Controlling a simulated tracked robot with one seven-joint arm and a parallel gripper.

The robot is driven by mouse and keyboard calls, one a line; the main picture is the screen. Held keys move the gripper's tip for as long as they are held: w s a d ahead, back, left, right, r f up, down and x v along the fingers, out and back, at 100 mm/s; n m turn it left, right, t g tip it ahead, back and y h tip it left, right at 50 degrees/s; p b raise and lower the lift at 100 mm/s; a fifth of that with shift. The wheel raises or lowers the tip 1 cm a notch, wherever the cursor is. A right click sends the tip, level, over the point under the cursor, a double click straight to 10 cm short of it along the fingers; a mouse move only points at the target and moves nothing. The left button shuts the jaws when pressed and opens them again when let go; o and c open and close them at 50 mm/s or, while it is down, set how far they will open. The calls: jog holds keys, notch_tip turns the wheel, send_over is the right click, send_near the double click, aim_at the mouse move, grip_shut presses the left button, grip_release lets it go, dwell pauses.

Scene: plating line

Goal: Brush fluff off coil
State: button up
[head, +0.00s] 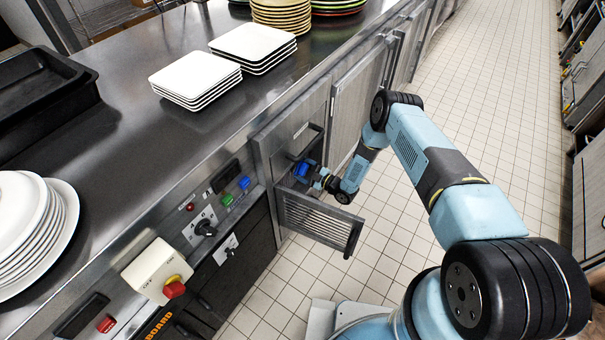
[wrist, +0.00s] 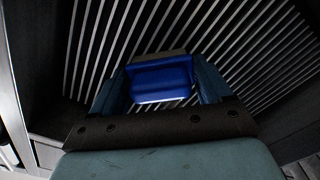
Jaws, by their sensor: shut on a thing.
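My gripper (head: 319,179) is shut on a blue brush (head: 301,169) at the opening of a low compartment in the counter front. In the wrist view the blue brush (wrist: 163,82) sits between the two fingers of my gripper (wrist: 162,88). Behind it, the coil (wrist: 115,35) shows as a wide panel of thin pale slats with dark gaps. I cannot tell whether the brush touches the coil. I make out no fluff on the slats; the brush and fingers hide part of them.
A louvred flap (head: 318,222) hangs open just below my gripper. A control panel (head: 205,226) with knobs and a white box with a red button (head: 157,271) line the counter front. Plates (head: 196,77) stand on the counter (head: 130,140). The tiled floor (head: 480,110) to the right is clear.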

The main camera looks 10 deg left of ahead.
aim_at(299, 172)
jog(key=shift+r, duration=0.7)
jog(key=shift+s+a, duration=0.4)
jog(key=shift+s, duration=0.35)
jog(key=shift+s+a, duration=0.35)
jog(key=shift+s, duration=0.35)
jog(key=shift+s+a, duration=1.25)
jog(key=shift+s, duration=1.6)
jog(key=shift+w+d+r, duration=0.2)
jog(key=shift+w+d, duration=0.25)
jog(key=shift+w, duration=0.55)
jog(key=shift+w+d+r, duration=0.25)
jog(key=shift+w+d, duration=0.2)
jog(key=shift+w, duration=0.6)
jog(key=shift+w+d+r, duration=0.2)
jog(key=shift+w+d, duration=0.25)
jog(key=shift+w, duration=0.55)
